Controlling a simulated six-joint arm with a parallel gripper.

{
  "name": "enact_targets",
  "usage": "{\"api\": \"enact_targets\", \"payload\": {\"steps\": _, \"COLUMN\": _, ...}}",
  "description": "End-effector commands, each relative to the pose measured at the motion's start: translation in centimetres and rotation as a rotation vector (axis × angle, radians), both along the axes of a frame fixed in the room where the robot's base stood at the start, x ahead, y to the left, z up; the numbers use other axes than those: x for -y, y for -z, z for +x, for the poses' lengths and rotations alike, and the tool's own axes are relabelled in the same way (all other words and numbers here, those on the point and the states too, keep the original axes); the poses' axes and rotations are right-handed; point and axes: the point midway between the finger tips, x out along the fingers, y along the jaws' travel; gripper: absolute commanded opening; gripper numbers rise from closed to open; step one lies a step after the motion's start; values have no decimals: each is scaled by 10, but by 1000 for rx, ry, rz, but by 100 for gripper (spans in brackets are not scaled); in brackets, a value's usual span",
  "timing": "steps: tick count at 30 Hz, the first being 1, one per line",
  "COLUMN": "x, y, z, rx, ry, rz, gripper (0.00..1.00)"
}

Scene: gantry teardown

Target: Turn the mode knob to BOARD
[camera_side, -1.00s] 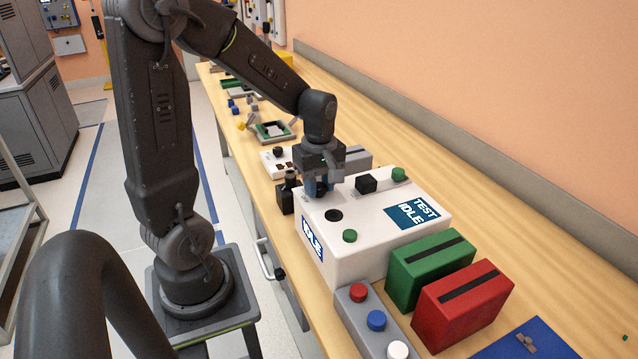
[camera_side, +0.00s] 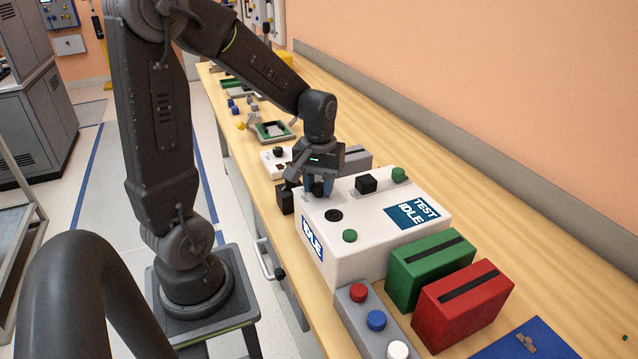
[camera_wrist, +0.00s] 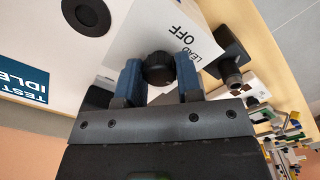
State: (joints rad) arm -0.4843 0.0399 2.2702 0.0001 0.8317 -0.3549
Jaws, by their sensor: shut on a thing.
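The mode knob (camera_wrist: 158,65) is a black, ridged knob on top of the white test box (camera_side: 345,255). My gripper (camera_wrist: 161,78) points down with its blue fingers on either side of the knob, shut on it. In the side view my gripper (camera_side: 318,187) is at the box's far left corner and hides most of the knob. Beside the knob in the wrist view is a white label (camera_wrist: 172,35) reading OFF and LEAD. Any BOARD marking and the knob's pointer are hidden or cannot be made out.
The box's display (camera_side: 411,212) reads TEST IDLE. A black block (camera_side: 366,183) and green buttons (camera_side: 350,236) are on the box top. A dark post-topped block (camera_side: 285,198) stands close left of the gripper. Green (camera_side: 430,270) and red (camera_side: 463,306) slotted boxes are nearer the camera.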

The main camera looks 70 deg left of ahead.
Motion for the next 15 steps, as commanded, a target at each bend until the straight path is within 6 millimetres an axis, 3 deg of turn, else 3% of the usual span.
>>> {"api": "enact_targets", "payload": {"steps": 15, "x": 0, "y": -1, "z": 0, "rx": 2, "ry": 71, "rz": 1, "gripper": 9}}
